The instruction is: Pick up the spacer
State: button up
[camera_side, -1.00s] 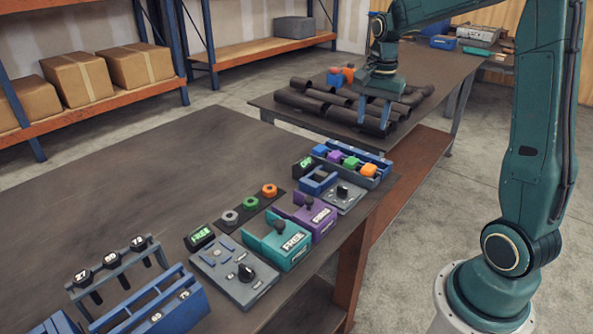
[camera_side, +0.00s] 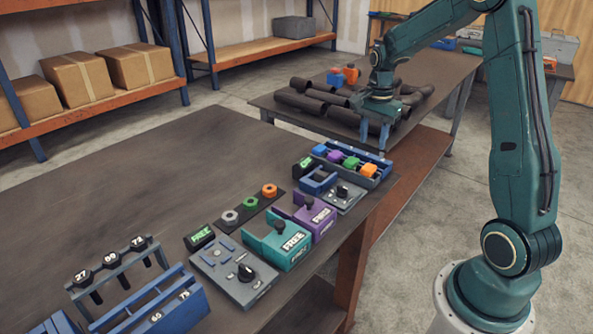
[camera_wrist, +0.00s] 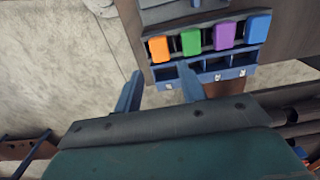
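I cannot tell for sure which part is the spacer. A dark strip on the near bench holds a grey ring (camera_side: 230,216), a green ring (camera_side: 250,203) and an orange ring (camera_side: 269,190). My gripper (camera_side: 374,143) is above the far end of this bench, near the blue tray (camera_side: 384,159). In the wrist view my gripper (camera_wrist: 161,72) is open, with nothing between its two blue fingers. The tray also shows there (camera_wrist: 238,73), with orange (camera_wrist: 159,48), green (camera_wrist: 191,41), purple (camera_wrist: 228,34) and blue (camera_wrist: 258,27) blocks, just beyond the fingertips.
Teal (camera_side: 278,244) and purple (camera_side: 314,219) fixtures and a grey knob panel (camera_side: 240,272) line the bench's right side. A blue rack (camera_side: 150,308) stands at the front. Dark pipes (camera_side: 301,102) lie on the far table. The bench's left side is clear.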

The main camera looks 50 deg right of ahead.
send_over(368, 167)
jog(key=shift+d+f, duration=0.1)
jog(key=shift+f, duration=2)
jog(key=shift+f, duration=0.15)
jog(key=shift+s+a+f, duration=0.1)
jog(key=shift+f, duration=1.15)
jog(key=shift+a+f, duration=0.1)
jog(key=shift+f, duration=1.1)
jog(key=c, duration=0.8)
